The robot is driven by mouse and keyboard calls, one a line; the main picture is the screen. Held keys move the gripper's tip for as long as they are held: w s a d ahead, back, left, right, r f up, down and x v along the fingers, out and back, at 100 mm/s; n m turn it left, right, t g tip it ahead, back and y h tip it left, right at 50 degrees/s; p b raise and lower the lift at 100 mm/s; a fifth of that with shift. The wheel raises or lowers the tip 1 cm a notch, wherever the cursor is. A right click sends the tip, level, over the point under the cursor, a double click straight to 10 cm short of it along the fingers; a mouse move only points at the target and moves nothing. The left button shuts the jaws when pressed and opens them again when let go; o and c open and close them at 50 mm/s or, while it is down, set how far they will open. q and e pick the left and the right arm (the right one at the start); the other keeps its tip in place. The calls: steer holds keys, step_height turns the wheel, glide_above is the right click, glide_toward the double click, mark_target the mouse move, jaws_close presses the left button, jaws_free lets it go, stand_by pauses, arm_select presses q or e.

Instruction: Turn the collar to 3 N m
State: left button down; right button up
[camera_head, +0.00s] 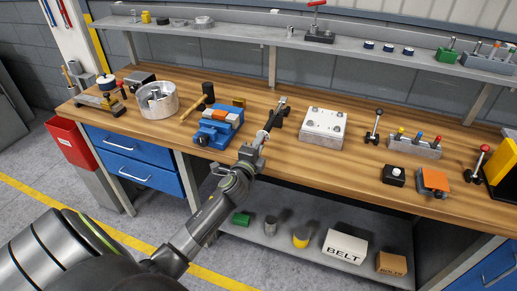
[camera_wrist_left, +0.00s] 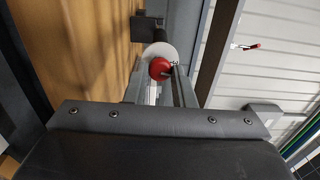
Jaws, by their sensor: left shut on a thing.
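My left gripper (camera_head: 262,138) is over the workbench's front middle, with the arm reaching up from the lower left. It is shut on a small part of a slim dark and grey device (camera_head: 279,112), most likely the collar; the gripper hides much of it. In the left wrist view the left gripper (camera_wrist_left: 165,92) has its fingers close around a red round end (camera_wrist_left: 160,68), with a pale disc (camera_wrist_left: 157,51) right behind it. No torque scale or number can be read. My right gripper is not in view.
Left of the gripper stand a blue vise (camera_head: 218,127), a mallet (camera_head: 195,103) and a round metal housing (camera_head: 157,100). A shelf (camera_head: 240,34) runs behind.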

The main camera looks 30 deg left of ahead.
arm_select(q)
steer(key=shift+n+b, duration=0.4)
steer(key=shift+n, duration=0.6)
steer(key=c, duration=1.2)
jaws_free()
steer(key=shift+c, duration=0.2)
steer(key=b+v, duration=0.1)
steer(key=v, duration=1.6)
steer(key=shift+s+d+b, duration=0.15)
steer(key=shift+s+b, duration=0.05)
steer(key=shift+b, duration=0.2)
